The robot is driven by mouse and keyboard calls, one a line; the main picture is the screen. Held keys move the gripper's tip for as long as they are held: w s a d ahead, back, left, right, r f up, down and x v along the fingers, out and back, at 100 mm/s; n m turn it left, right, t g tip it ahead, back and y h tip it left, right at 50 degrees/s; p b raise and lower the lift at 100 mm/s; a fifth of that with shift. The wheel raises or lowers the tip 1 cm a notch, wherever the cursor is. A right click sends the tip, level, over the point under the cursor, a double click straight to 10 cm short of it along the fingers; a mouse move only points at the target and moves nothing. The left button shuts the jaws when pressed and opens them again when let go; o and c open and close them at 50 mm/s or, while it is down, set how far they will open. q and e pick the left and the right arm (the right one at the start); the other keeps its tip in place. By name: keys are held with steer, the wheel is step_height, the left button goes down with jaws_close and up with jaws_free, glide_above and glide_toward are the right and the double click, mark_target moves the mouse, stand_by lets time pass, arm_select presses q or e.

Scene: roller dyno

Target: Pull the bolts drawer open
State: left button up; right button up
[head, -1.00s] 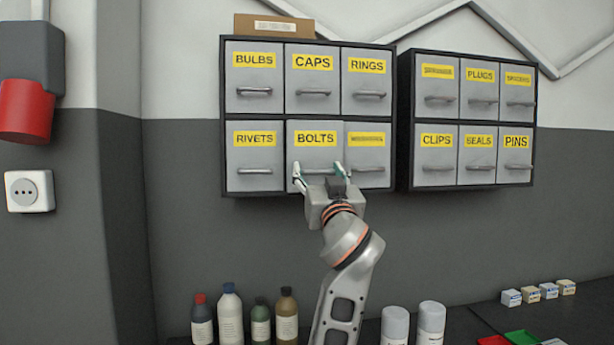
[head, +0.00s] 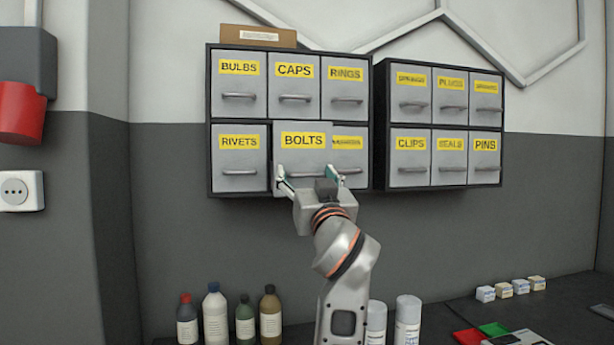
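The bolts drawer (head: 303,159) is in the lower row, middle column of the left cabinet, under a yellow BOLTS label. Its front stands out from the cabinet and partly covers the drawer to its right, so it is partly open. My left gripper (head: 308,178) is at the drawer's handle (head: 304,174), with one finger at each end of it. The fingers are wide apart but appear closed on the handle's ends. The gripper body hides the bottom of the drawer front. My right gripper is not in view.
The rivets drawer (head: 240,165) and caps drawer (head: 294,82) are shut beside and above. A second cabinet (head: 378,120) hangs to the right. Several bottles (head: 215,315) and two white canisters (head: 407,320) stand below. A cardboard box (head: 258,36) lies on top.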

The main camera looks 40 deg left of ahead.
mark_target(304, 123)
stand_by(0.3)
arm_select(q)
step_height(304, 123, up, 10)
steer(key=shift+r, duration=0.1)
stand_by(0.4)
stand_by(0.6)
